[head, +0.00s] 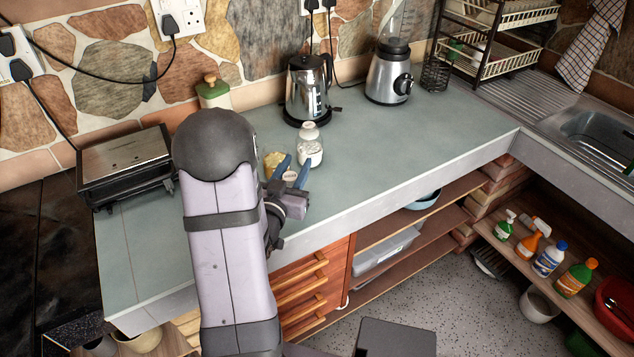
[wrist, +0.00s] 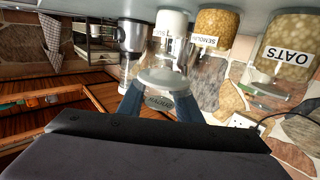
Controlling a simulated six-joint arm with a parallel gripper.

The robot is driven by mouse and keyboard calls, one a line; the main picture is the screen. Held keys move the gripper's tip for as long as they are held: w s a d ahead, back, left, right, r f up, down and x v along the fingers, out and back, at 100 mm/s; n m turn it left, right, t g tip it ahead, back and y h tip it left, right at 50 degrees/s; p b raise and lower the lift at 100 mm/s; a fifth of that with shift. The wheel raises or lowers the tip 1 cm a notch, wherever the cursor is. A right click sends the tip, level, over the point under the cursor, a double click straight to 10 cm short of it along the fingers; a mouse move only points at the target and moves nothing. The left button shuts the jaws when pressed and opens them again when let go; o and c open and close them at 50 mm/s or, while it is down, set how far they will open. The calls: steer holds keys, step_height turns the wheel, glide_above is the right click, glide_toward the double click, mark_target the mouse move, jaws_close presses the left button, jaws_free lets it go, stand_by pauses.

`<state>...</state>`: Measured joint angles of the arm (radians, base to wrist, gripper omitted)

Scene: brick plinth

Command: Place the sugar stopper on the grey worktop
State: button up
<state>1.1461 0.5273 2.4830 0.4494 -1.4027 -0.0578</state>
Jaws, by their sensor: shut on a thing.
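My gripper (head: 291,177) is over the front part of the grey worktop (head: 395,150), with its blue fingers shut on a small pale round stopper (head: 290,174).
A semolina jar (wrist: 216,25) and an oats jar (wrist: 291,45) stand close by. A kettle (head: 308,88), a blender (head: 388,75) and a green canister (head: 213,95) stand at the back. A metal grill (head: 125,160) is at left.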

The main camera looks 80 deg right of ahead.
mark_target(288, 222)
steer(key=shift+f+p, duration=0.3)
steer(key=shift+f, duration=4.2)
steer(key=shift+f, duration=0.15)
steer(key=o, duration=1)
steer(key=shift+o, duration=0.2)
steer(key=shift+r, duration=0.25)
steer(key=a, duration=0.6)
steer(key=shift+w+a+r+b, duration=0.1)
steer(key=shift+a+b, duration=0.05)
steer(key=shift+b, duration=0.2)
steer(key=shift+a, duration=0.6)
